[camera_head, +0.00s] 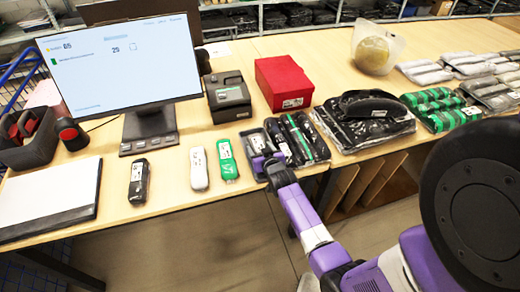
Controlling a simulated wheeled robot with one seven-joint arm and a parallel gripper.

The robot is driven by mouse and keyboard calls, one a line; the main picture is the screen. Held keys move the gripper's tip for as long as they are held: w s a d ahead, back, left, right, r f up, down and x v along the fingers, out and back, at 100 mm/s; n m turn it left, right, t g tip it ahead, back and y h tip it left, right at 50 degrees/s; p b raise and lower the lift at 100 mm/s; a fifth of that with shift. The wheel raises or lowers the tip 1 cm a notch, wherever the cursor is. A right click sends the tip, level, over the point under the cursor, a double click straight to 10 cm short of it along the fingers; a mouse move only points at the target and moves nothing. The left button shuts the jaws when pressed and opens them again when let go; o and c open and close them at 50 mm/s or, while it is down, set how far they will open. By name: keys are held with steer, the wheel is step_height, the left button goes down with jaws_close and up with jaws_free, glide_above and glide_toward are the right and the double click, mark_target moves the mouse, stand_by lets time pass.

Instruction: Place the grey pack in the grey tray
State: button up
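A light grey or whitish pack (199,168) lies flat on the table, between a black pack (139,181) and a green pack (227,160). To the right of the green pack is a dark grey tray area (312,163) holding several dark packs with white labels. It looks like two trays side by side, but I cannot be sure. My purple gripper (264,163) is at the front left part of this tray area, right of the green pack. Its fingers are small and partly hidden by my arm, so I cannot tell whether they hold anything.
A monitor (122,65), black printer (228,97) and red box (284,83) stand behind. A large black bagged item (363,117) and a group of green packs (440,106) lie to the right. A white board (50,195) lies front left. Bare table shows around the three packs.

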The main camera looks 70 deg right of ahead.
steer(key=shift+r, duration=0.1)
steer(key=shift+s+a+r, duration=0.1)
steer(key=shift+r, duration=0.05)
steer(key=v, duration=1.1)
steer(key=shift+a+b, duration=0.15)
steer(key=shift+b, duration=0.15)
steer(key=s+a+r+n+t+y, duration=0.2)
steer(key=a, duration=0.8)
steer(key=s+a+r+n+t+y, duration=0.1)
steer(key=s+a+n, duration=0.1)
steer(key=a, duration=0.9)
steer(key=s+a+r+n+t+y, duration=0.2)
steer(key=s+a+r+n+y, duration=0.3)
steer(key=s+a+r, duration=0.6)
step_height(320, 180, up, 3)
steer(key=shift+s+a+r+n+t+y, duration=0.15)
steer(key=shift+s+a+n+t+y, duration=0.25)
steer(key=shift+a+y, duration=0.8)
